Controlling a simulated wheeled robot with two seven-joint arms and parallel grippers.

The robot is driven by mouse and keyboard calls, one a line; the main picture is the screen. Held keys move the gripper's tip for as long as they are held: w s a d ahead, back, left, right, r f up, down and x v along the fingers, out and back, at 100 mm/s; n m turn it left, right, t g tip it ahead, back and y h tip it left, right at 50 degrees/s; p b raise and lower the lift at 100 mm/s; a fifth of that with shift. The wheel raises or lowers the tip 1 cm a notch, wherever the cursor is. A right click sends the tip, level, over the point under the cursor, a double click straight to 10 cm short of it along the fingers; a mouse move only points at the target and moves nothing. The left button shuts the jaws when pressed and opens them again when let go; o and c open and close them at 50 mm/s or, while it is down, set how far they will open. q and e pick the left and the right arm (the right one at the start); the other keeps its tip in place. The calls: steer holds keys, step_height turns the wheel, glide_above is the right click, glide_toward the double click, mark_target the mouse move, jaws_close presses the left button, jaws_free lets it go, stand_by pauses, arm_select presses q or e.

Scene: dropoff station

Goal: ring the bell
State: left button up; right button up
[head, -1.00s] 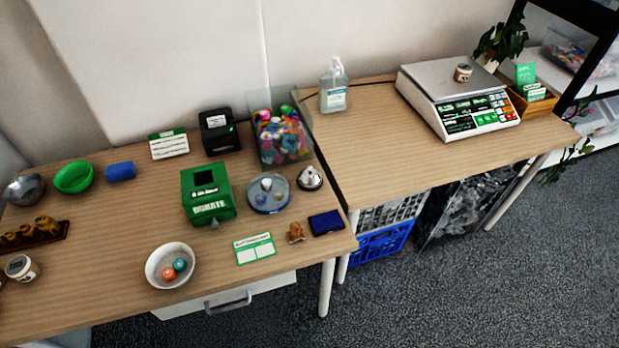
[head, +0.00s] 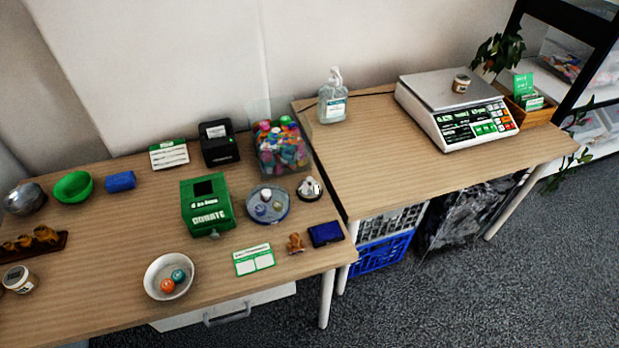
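A small silver bell (head: 309,188) with a dark base stands on the left table, near its right end. It is just right of a round grey tray (head: 281,211) holding small items, and behind a dark blue pad (head: 326,234). Neither of my grippers shows in the head view, so nothing of mine is seen near the bell.
A green donation box (head: 207,206) stands left of the round tray. A clear bin of colourful pieces (head: 281,148) is behind the bell. A white bowl (head: 168,265) sits near the front edge. The right table (head: 380,150) carries a scale (head: 462,118) and a sanitizer bottle (head: 332,100).

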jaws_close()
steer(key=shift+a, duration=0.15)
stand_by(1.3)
